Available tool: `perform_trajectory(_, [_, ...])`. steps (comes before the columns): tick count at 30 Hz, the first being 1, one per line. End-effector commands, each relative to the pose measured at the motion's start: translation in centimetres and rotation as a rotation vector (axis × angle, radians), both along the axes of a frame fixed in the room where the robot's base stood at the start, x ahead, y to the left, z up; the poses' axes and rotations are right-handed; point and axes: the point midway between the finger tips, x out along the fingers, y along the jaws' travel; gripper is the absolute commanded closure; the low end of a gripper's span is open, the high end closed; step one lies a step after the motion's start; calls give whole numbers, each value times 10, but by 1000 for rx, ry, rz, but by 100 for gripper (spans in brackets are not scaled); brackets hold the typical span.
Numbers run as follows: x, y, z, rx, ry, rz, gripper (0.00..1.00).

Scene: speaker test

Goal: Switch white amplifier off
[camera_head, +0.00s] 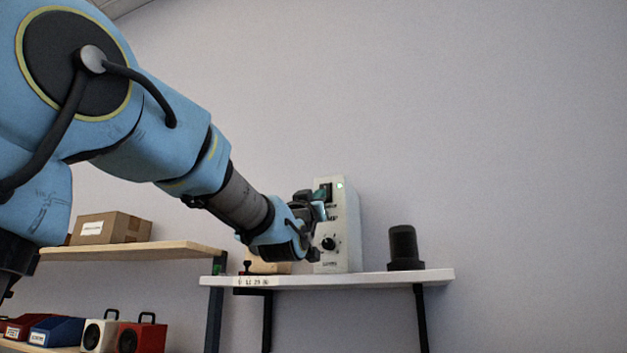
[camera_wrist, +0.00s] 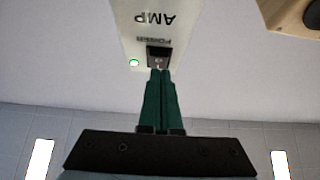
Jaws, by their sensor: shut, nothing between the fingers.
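The white amplifier (camera_head: 349,232) stands upright on a white shelf, with a black knob (camera_head: 328,243) low on its front. In the wrist view the amplifier (camera_wrist: 187,42) appears upside down, with AMP and POWER lettering. Its black power switch (camera_wrist: 158,53) has a lit green lamp (camera_wrist: 133,62) beside it. The lamp also glows in the head view (camera_head: 340,185). My gripper (camera_wrist: 159,72) is shut and empty, its green fingertips right at the switch's edge. I cannot tell if they touch it. In the head view my gripper (camera_head: 322,193) partly covers the amplifier's front.
The white shelf (camera_head: 400,278) also holds a black cylinder (camera_head: 404,248) to the right and a wooden object (camera_head: 268,266) at the left, partly hidden by my arm. A lower-left wooden shelf (camera_head: 150,250) carries a cardboard box (camera_head: 110,228). Bare wall lies above.

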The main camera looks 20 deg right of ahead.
Motion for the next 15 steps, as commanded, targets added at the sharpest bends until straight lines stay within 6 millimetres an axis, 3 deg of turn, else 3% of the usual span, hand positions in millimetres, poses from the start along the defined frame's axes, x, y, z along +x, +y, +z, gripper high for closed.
perform_trajectory(15, [7,-7,-2,-1,-1,0,100])
